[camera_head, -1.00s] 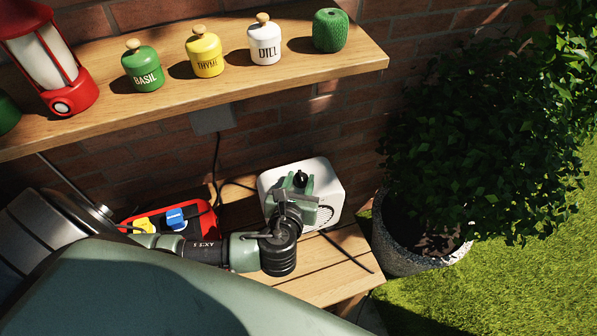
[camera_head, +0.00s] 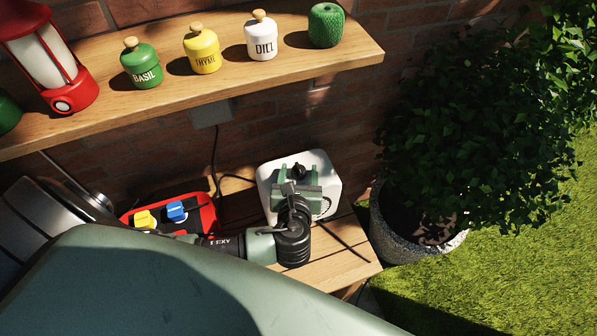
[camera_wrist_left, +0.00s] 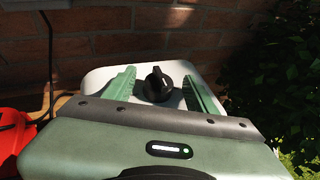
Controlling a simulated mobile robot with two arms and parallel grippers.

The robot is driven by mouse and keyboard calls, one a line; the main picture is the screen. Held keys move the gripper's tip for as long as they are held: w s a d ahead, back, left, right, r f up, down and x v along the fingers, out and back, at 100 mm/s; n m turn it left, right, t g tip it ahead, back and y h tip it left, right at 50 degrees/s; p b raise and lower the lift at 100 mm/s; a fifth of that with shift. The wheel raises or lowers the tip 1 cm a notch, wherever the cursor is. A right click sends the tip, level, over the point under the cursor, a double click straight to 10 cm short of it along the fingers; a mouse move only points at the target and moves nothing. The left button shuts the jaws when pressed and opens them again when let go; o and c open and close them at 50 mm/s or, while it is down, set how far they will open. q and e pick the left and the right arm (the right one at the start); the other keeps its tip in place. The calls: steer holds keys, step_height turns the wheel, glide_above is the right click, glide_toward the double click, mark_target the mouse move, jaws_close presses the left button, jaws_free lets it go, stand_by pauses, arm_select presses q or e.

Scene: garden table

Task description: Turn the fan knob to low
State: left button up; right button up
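The white fan (camera_head: 326,172) stands on the wooden table, partly hidden behind my left gripper. Its black knob (camera_head: 298,171) is on the top face, and it also shows in the left wrist view as a round black knob (camera_wrist_left: 158,85) with a raised grip. My left gripper (camera_head: 297,174) is over the fan, its two green fingers apart. In the left wrist view the fingers of the left gripper (camera_wrist_left: 160,88) stand on either side of the knob, with gaps on both sides. I cannot tell whether they touch the fan. My right gripper is not in view.
A red power strip (camera_head: 205,206) with yellow and blue plugs lies left of the fan. A black cable (camera_head: 346,241) trails over the table (camera_head: 335,262). Above is a shelf (camera_head: 225,88) with jars and a red lantern (camera_head: 58,65). A potted bush (camera_head: 410,235) stands at right.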

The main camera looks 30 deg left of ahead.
arm_select(q)
steer(key=shift+s+d, duration=0.2)
steer(key=shift+s, duration=0.25)
steer(key=b+v, duration=0.1)
steer(key=v, duration=0.6)
steer(key=shift+r, duration=0.15)
